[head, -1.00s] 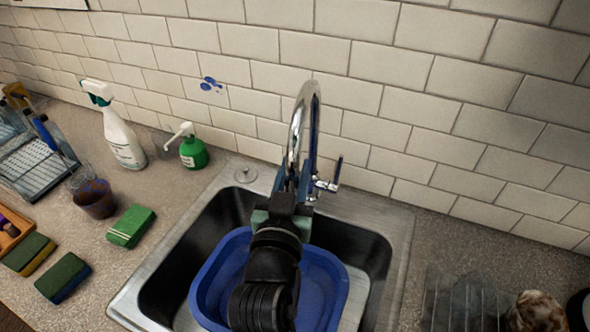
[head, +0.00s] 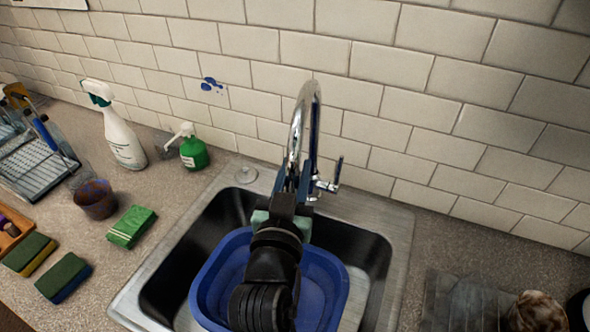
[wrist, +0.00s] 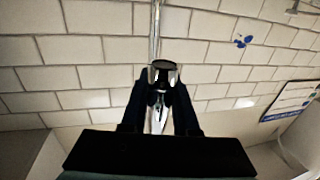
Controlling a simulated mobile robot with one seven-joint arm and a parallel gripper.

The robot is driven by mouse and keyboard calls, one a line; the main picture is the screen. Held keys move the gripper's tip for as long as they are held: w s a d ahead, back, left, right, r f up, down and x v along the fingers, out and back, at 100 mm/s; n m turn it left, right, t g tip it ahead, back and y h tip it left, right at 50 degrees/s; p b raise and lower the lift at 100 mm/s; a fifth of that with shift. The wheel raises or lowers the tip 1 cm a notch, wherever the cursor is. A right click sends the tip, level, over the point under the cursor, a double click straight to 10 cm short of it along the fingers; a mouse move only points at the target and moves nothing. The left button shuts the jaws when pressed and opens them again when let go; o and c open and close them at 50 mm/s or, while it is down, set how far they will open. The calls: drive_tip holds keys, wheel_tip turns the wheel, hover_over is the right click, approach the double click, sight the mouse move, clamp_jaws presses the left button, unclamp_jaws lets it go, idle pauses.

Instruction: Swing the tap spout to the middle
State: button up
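The chrome tap spout (head: 298,125) arches up from behind the sink and comes forward, pointing slightly left of its base in the head view. The tap's side lever (head: 337,172) sticks up at its right. My gripper (head: 292,182) is at the spout's hanging end, above the back of the sink. In the wrist view the spout's round end (wrist: 162,72) sits between my two dark fingers (wrist: 162,88), which appear closed against both its sides. My wrist hides the spout's outlet in the head view.
A blue basin (head: 328,280) stands in the steel sink (head: 392,250), under my arm. A green soap pump (head: 194,153), spray bottle (head: 122,140), cup (head: 95,200) and sponges (head: 131,227) stand to the left. A clear rack (head: 462,300) is at the right. The tiled wall is close behind.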

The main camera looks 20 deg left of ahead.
drive_tip(key=o, duration=0.4)
drive_tip(key=shift+o, duration=0.2)
drive_tip(key=shift+s, duration=0.1)
drive_tip(key=s+d+b, duration=0.2)
drive_tip(key=s+b, duration=0.1)
drive_tip(key=s, duration=0.9)
drive_tip(key=shift+s+d, duration=0.15)
drive_tip(key=shift+s, duration=0.15)
drive_tip(key=shift+c, duration=0.2)
